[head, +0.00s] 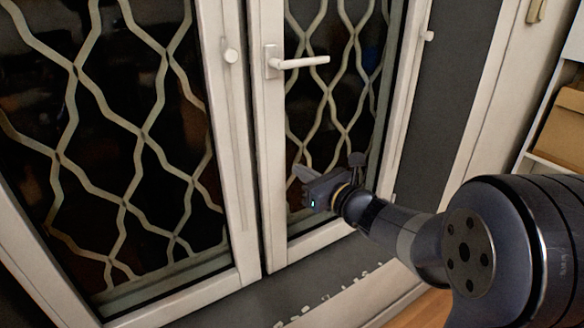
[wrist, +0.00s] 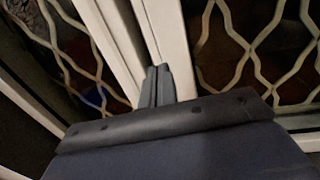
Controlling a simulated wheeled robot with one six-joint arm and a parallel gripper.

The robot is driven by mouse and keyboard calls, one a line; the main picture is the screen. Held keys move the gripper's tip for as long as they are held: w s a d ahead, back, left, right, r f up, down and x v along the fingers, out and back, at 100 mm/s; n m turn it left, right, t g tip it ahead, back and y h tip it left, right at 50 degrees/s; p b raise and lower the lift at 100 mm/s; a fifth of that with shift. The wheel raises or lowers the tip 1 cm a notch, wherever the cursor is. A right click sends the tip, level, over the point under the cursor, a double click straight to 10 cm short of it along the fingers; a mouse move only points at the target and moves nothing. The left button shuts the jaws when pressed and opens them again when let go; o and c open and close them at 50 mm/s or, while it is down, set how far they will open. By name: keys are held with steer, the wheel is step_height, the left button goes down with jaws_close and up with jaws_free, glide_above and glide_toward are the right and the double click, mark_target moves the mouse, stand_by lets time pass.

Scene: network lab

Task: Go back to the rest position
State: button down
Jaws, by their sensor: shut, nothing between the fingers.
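My gripper (head: 304,174) is in front of the right window panel in the head view, below the white handle (head: 297,63). In the wrist view my gripper's two grey fingers (wrist: 157,84) stand side by side, shut with nothing between them. Behind them is the white window frame (wrist: 123,40). I cannot tell how far the fingertips are from the frame or the glass.
The double window has wavy metal grilles (head: 142,135) over dark glass. A grey sill (head: 290,303) runs below it. At the right edge, a shelf holds a cardboard box (head: 562,125). Wooden floor (head: 424,311) shows at the bottom.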

mark_target(273, 150)
steer(key=shift+v, duration=2.05)
steer(key=shift+s+a, duration=0.1)
steer(key=shift+a, duration=0.1)
steer(key=x, duration=0.4)
steer(key=p+x, duration=0.1)
steer(key=x, duration=0.3)
steer(key=w+d+x, duration=0.1)
steer(key=x, duration=0.3)
steer(key=shift+w+a+p, duration=0.15)
steer(key=shift+w+p, duration=0.1)
steer(key=shift+p, duration=0.15)
